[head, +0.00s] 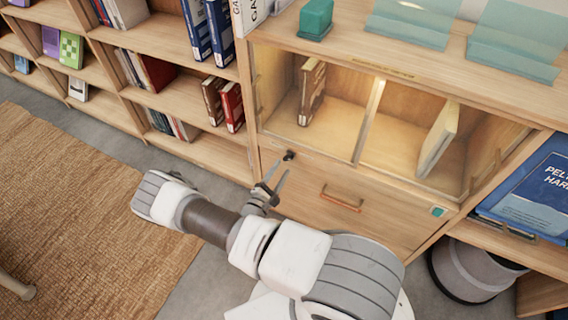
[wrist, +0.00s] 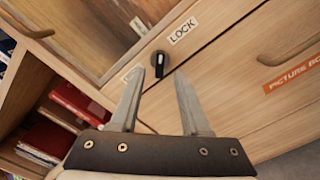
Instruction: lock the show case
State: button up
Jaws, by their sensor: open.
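The show case (head: 368,120) is a wooden case with a clear front, lit inside, with a book in each of its two compartments. A small dark lock knob (head: 289,155) sits on the wood below its left compartment. In the wrist view the black knob (wrist: 159,62) lies just beyond my fingertips, between them in the picture. A "LOCK" label (wrist: 183,31) is to its upper right. A second label (wrist: 132,73) at its lower left is partly hidden by a finger. My gripper (head: 276,176) is open and empty, pointing at the knob (wrist: 160,78); no contact shows.
A drawer with an orange-brown handle (head: 341,198) is below the show case. Open bookshelves (head: 180,95) stand to the left, and a blue book (head: 530,190) is at the right. A woven rug (head: 80,210) covers floor at left. A grey round object (head: 470,270) stands lower right.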

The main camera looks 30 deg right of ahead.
jog(key=p+v, duration=0.1)
jog(key=v, duration=1.3)
notch_tip(320, 180, up, 25)
jog(key=m+g+y, duration=0.3)
jog(key=m+g, duration=0.9)
jog(key=s+r+m+t+y, duration=0.25)
jog(key=s+r+y, duration=0.4)
jog(key=r, duration=0.45)
jog(key=s+r+m+t+y, duration=0.2)
jog(key=s+r+t+y, duration=0.4)
jog(key=r, duration=0.6)
notch_tip(320, 180, up, 16)
jog(key=g+h+p, duration=0.1)
jog(key=g+p, duration=0.1)
jog(key=p, duration=1.4)
jog(key=shift+s+d+p, duration=0.25)
jog(key=shift+s+p, duration=0.05)
jog(key=shift+s, duration=0.15)
jog(key=shift+r, duration=0.1)
